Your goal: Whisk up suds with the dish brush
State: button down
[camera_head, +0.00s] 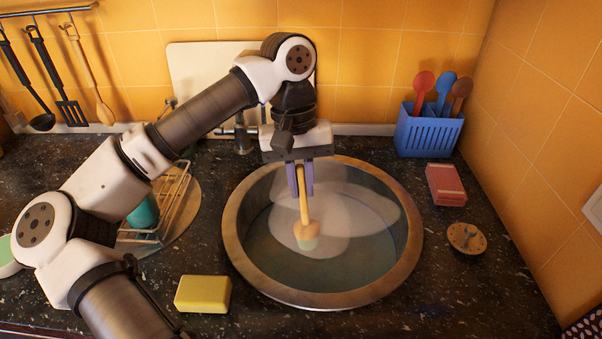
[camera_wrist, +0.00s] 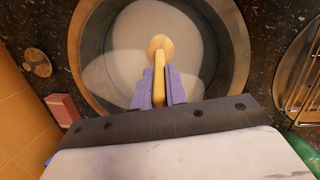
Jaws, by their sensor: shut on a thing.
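My gripper (camera_head: 301,180) is shut on the handle of the dish brush (camera_head: 306,231), above the round metal sink (camera_head: 233,237). The brush hangs head down, with its wooden head and pale bristles low in the basin. Whitish suds (camera_head: 350,205) cover part of the bluish water around and behind the brush. I cannot tell how deep the bristles sit. In the wrist view, the purple fingers (camera_wrist: 158,90) clasp the yellow handle, and the round brush head (camera_wrist: 160,44) shows beyond them over pale foam.
A yellow sponge (camera_head: 203,294) lies at the sink's front left. A red box (camera_head: 446,185), a round wooden piece (camera_head: 466,238) and a blue utensil holder (camera_head: 430,131) stand on the right. A wire dish rack (camera_head: 176,205) is left of the sink.

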notch_tip(320, 180, down, 13)
jog(key=b, duration=0.9)
jog(key=shift+r+b, duration=0.1)
jog(key=shift+b, duration=0.3)
